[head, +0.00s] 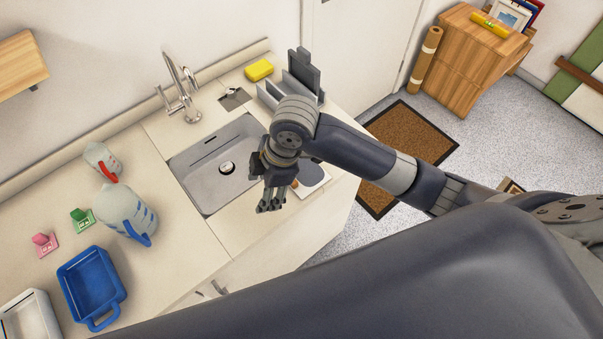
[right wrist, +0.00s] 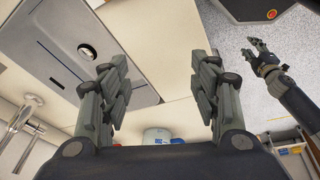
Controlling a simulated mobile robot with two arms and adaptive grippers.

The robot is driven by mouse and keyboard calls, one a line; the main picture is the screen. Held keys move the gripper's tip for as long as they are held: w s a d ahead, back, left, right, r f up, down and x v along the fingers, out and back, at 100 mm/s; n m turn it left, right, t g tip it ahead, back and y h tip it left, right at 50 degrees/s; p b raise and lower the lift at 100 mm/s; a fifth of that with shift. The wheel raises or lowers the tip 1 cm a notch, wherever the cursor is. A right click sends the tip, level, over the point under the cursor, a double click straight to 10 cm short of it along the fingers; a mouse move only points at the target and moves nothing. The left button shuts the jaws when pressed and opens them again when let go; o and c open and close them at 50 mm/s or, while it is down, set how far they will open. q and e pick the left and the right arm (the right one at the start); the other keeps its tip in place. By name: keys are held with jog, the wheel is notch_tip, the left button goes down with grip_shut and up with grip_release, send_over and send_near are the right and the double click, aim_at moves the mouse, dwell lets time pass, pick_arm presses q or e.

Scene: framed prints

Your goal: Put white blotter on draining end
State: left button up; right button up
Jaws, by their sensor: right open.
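I cannot make out a white blotter for certain. A flat white piece with a grey patch (head: 312,174) lies on the counter's right end (head: 332,208), right of the sink, partly hidden by my right gripper. A small orange-brown thing shows beside it. My right gripper (head: 270,207) is open and points down above the counter, between the sink (head: 212,175) and the front edge. In the right wrist view, its fingers (right wrist: 160,95) are wide apart with nothing between them. My left gripper (right wrist: 252,50) shows there over the floor, its fingers apart and empty.
A blue tray (head: 90,283), a white tray (head: 28,316), a jug (head: 118,208), a smaller jug (head: 101,158), and pink (head: 44,243) and green (head: 82,218) knobbed pieces stand left. A grey rack (head: 290,92), yellow sponge (head: 259,70) and tap (head: 183,95) stand behind.

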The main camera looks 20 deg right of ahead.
aim_at(304, 172)
jog(key=w+d+r+n+g+h, duration=0.1)
jog(key=w+d+r+n+h, duration=0.3)
jog(key=d, duration=0.3)
jog(key=shift+y, duration=0.3)
jog(key=f, duration=0.1)
jog(key=f+p, duration=0.1)
jog(key=f, duration=0.2)
jog(key=shift+w+d, duration=0.25)
jog(key=f, duration=0.1)
jog(key=f+p, duration=0.2)
jog(key=f, duration=0.1)
jog(key=shift+s, duration=0.3)
jog(key=shift+f, duration=0.7)
jog(key=c, duration=1.2)
jog(key=shift+r, duration=0.1)
jog(key=shift+c, duration=0.2)
